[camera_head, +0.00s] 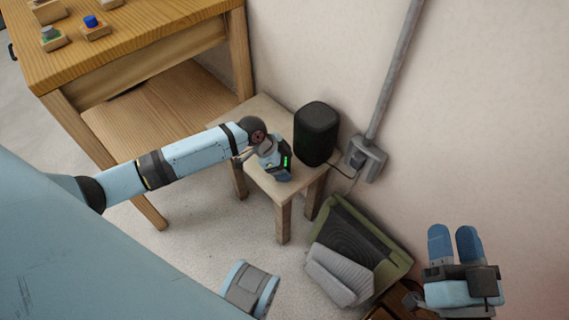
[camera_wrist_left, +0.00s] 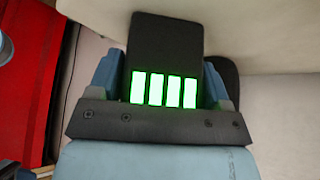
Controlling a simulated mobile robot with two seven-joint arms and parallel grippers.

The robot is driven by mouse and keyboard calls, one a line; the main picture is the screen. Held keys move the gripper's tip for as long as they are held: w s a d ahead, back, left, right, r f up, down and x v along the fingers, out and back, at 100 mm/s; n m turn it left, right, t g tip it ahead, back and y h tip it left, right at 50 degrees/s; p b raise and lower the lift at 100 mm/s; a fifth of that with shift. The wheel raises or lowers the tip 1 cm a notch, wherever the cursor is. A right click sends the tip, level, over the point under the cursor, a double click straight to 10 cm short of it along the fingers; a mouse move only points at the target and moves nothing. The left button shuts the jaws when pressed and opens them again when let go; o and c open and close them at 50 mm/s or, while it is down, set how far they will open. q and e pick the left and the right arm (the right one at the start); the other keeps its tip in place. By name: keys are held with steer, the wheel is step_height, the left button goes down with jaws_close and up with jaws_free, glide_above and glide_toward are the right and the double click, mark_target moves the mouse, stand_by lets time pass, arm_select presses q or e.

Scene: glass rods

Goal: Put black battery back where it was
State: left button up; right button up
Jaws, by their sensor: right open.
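The black battery (camera_wrist_left: 167,45) is a dark block with a row of green lit bars along its lower end. In the left wrist view it sits between the two blue fingers of my left gripper (camera_wrist_left: 165,75), which is shut on it. In the head view my left gripper (camera_head: 272,158) is over the small wooden stool, and the green bars of the battery (camera_head: 286,161) show at its right side. The gripper hides most of the battery there, and I cannot tell whether it touches the stool. My right gripper (camera_head: 454,242) is open and empty at the lower right.
A black speaker (camera_head: 317,133) stands on the stool (camera_head: 257,110) beside my left gripper. A wall socket with a grey conduit (camera_head: 364,158) is behind. A green crate (camera_head: 395,262) holding grey cloth (camera_head: 338,277) is on the floor. A wooden table (camera_head: 140,45) carries small items at upper left.

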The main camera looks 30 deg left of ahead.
arm_select(q)
steer(key=shift+o, duration=1.2)
steer(key=shift+r, duration=0.3)
steer(key=p+v, duration=0.4)
steer(key=v, duration=0.7)
steer(key=s+d+n+t+h, duration=0.3)
steer(key=s+d, duration=0.4)
steer(key=d, duration=0.6)
steer(key=s+d+r+n+t+y, duration=0.2)
steer(key=s+r+n+t, duration=0.5)
steer(key=r, duration=0.3)
steer(key=shift+s+d+t, duration=0.2)
steer(key=shift+t, duration=0.7)
arm_select(e)
step_height(320, 180, down, 6)
steer(key=d+g+h, duration=0.2)
steer(key=g, duration=0.1)
steer(key=shift+s+d+f+h, duration=0.2)
steer(key=shift+d+f+h, duration=0.05)
steer(key=shift+h, duration=0.05)
arm_select(q)
steer(key=shift+r, duration=0.1)
arm_select(e)
steer(key=shift+s+f, duration=0.1)
